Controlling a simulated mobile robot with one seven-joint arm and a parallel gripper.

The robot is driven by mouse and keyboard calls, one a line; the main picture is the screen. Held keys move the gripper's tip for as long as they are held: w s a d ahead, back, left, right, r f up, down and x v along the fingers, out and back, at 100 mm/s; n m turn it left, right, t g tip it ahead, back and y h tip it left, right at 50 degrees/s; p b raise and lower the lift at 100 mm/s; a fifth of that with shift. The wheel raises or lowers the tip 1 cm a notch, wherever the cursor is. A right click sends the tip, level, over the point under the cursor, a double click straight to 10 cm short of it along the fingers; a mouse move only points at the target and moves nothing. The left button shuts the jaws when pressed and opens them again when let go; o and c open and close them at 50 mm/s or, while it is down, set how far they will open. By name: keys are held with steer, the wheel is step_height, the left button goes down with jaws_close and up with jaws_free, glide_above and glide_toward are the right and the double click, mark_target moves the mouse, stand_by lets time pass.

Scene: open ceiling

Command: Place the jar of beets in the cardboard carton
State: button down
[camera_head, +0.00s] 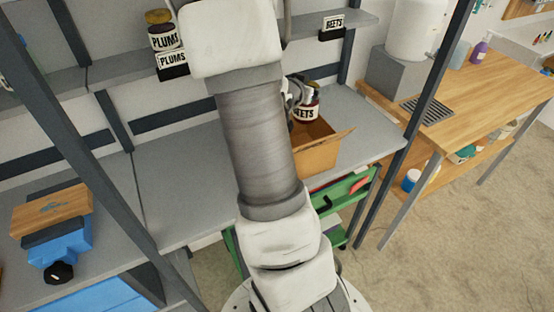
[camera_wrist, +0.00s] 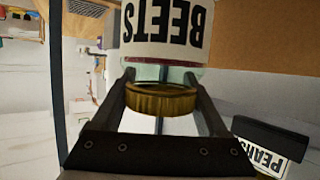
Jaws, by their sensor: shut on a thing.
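The jar of beets (camera_head: 307,112) has a white BEETS label and a gold lid. In the wrist view the jar (camera_wrist: 165,28) appears upside down, with its lid nearest the camera. My gripper (camera_wrist: 160,78) is shut on the jar at the lid end, one finger on each side. In the head view the jar is at the open top of the cardboard carton (camera_head: 318,158), partly behind my arm. I cannot tell whether its base is below the rim. Brown cardboard (camera_wrist: 258,34) shows beside the jar in the wrist view. My arm hides the carton's left side.
The carton stands on a grey shelf counter (camera_head: 180,190). A PEARS label (camera_wrist: 268,160) shows in the wrist view. A wooden table (camera_head: 490,95) stands at right.

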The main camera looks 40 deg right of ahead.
steer(key=w+a+f, duration=0.3)
steer(key=a+f, duration=0.8)
steer(key=shift+w, duration=0.35)
steer(key=shift+f, duration=0.1)
steer(key=shift+f+b, duration=0.4)
steer(key=shift+f, duration=0.2)
steer(key=shift+r, duration=0.1)
jaws_free()
